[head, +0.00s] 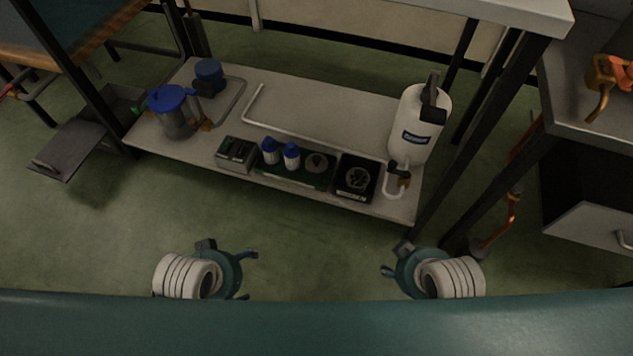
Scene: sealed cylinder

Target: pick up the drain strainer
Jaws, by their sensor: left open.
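A small round grey disc (316,163), which looks like the drain strainer, lies on a dark green mat (265,168) on the low shelf. A second round metallic piece (356,178) sits in a black square tray just right of it, so I cannot be sure which is the strainer. My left gripper (245,273) is open and empty, well in front of the shelf over the floor. My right gripper (392,262) is at the same distance on the right; its jaws are too unclear to read. Neither gripper touches anything.
Two blue-capped white bottles (291,156) and a grey box (236,154) stand left of the disc. A bent white pipe (320,138) lies behind. Table legs and an upper tabletop (545,15) flank the shelf.

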